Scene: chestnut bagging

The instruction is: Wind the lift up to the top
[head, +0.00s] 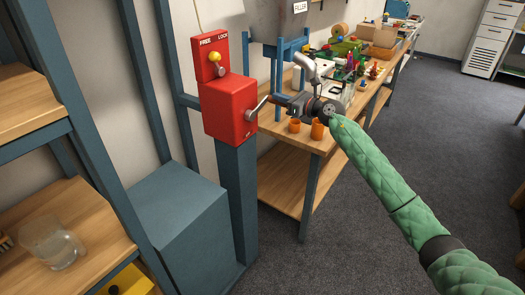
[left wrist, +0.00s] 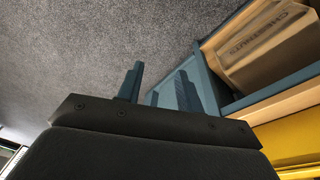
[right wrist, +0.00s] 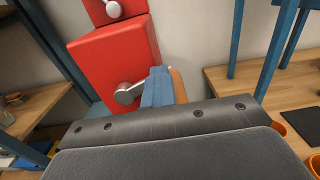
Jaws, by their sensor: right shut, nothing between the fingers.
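The red winch box (head: 229,108) stands on a blue-grey post, with a metal crank (head: 258,108) on its right side. Above it, a red plate marked FREE and LOCK carries a lever with a yellow knob (head: 214,57), which leans up and left, towards FREE. My right gripper (head: 274,100) is shut and empty at the crank's outer end. In the right wrist view its fingers (right wrist: 158,88) are together beside the tan crank grip (right wrist: 178,85); contact is unclear. The crank hub (right wrist: 125,94) shows left of them. My left gripper (left wrist: 158,88) is open and empty over the floor.
A wooden workbench (head: 312,140) with orange cups (head: 317,130) and assorted items stands right of the post. A grey part labelled FILLER (head: 300,7) is above a blue frame. A shelf (head: 60,235) with a glass jar is at left. Carpet is clear at right.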

